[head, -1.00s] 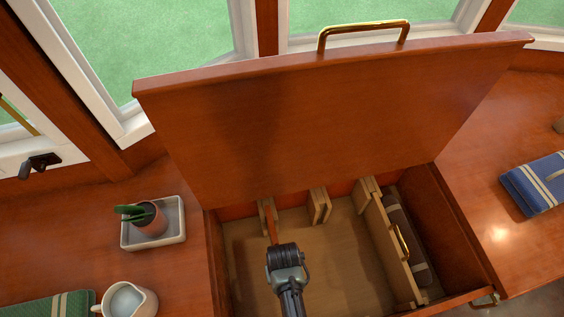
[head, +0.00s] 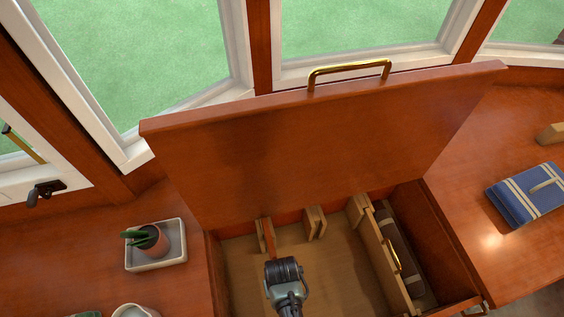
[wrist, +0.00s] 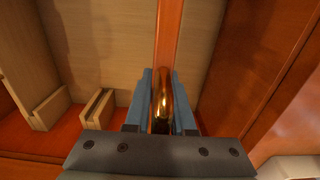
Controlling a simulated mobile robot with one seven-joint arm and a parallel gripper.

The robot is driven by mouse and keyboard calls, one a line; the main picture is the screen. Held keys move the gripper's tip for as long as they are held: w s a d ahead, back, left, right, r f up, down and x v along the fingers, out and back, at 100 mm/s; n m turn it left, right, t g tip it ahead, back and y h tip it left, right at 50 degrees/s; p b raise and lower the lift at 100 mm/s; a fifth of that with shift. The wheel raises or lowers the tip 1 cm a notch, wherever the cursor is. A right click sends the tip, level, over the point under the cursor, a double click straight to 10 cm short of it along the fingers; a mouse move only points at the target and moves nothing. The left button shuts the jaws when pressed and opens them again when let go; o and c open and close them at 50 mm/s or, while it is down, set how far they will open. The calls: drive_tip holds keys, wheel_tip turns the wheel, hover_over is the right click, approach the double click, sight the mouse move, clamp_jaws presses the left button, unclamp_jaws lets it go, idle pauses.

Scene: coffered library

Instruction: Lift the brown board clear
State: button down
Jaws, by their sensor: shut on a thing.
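The brown board (wrist: 169,35) is a narrow reddish-brown strip seen edge-on in the wrist view, with a brass handle (wrist: 162,105) on it. My gripper (wrist: 163,76) is shut on that handle, one finger on each side. In the head view the board (head: 269,236) shows beside pale slot blocks at the left of the open chest. My gripper's body hides its near part and the fingers there. I cannot tell whether its lower edge is off the chest floor.
The raised lid (head: 310,150) stands behind the chest. A pale divider (head: 388,258) with a brass handle stands at the right, with a dark roll (head: 404,255) behind it. A potted plant (head: 152,240) sits left; a blue folded cloth (head: 526,193) lies right.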

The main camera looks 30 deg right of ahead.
drive_tip(key=shift+w+r+p, duration=0.1)
drive_tip(key=shift+r+p, duration=2.2)
drive_tip(key=shift+r, duration=1.05)
drive_tip(key=shift+r+p, duration=4.35)
drive_tip(key=shift+p, duration=0.15)
